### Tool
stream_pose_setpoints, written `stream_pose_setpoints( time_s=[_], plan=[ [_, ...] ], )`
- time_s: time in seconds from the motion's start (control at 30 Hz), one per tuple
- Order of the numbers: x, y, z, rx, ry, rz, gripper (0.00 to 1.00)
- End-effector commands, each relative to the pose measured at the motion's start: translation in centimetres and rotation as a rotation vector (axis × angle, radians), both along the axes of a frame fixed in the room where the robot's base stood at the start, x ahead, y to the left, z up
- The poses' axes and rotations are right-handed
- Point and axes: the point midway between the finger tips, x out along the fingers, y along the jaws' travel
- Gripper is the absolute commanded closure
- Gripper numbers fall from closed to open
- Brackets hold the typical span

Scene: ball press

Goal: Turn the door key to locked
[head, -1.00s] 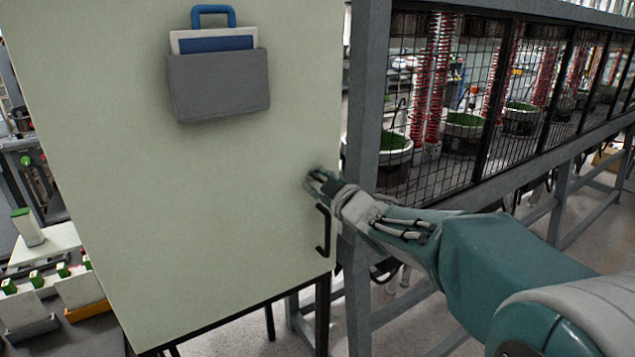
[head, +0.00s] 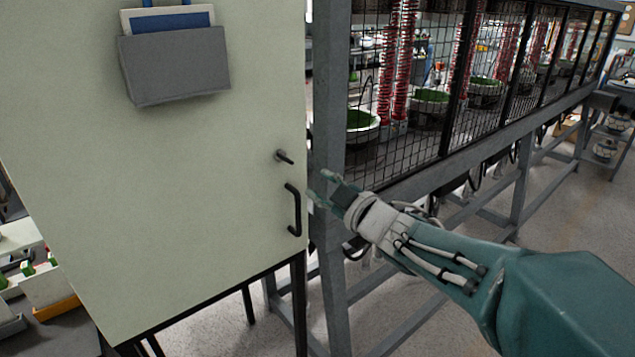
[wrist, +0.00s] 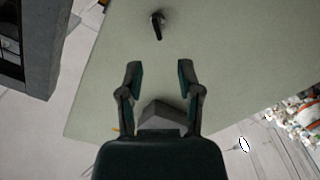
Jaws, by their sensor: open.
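The door key (head: 284,156) is a small dark key sticking out of the pale green cabinet door (head: 190,200), near its right edge and above a black door handle (head: 293,210). In the wrist view a dark key-like piece (wrist: 157,25) stands out from the pale door, ahead of my fingers. My gripper (head: 322,190) is to the right of the key and a little lower, apart from it. In the wrist view my gripper (wrist: 160,75) has its two fingers spread with nothing between them.
A grey document holder (head: 175,65) hangs on the upper door. A grey metal frame (head: 328,100) with black wire mesh (head: 400,150) stands right beside the cabinet, close to my gripper. Shelving with small items (head: 45,285) is at the lower left.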

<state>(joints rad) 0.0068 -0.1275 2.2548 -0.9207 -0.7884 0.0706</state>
Motion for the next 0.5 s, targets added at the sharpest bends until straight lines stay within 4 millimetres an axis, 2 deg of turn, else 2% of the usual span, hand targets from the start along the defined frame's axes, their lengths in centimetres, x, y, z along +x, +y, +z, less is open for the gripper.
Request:
stream_pose_setpoints(
  time_s=[0.33, 0.5],
  plan=[
    [0.7, 0.9, 0.7, -0.161, -0.118, 0.003, 0.54],
    [2.3, 2.0, 0.6, -0.163, -0.119, 0.005, 0.54]
  ],
)
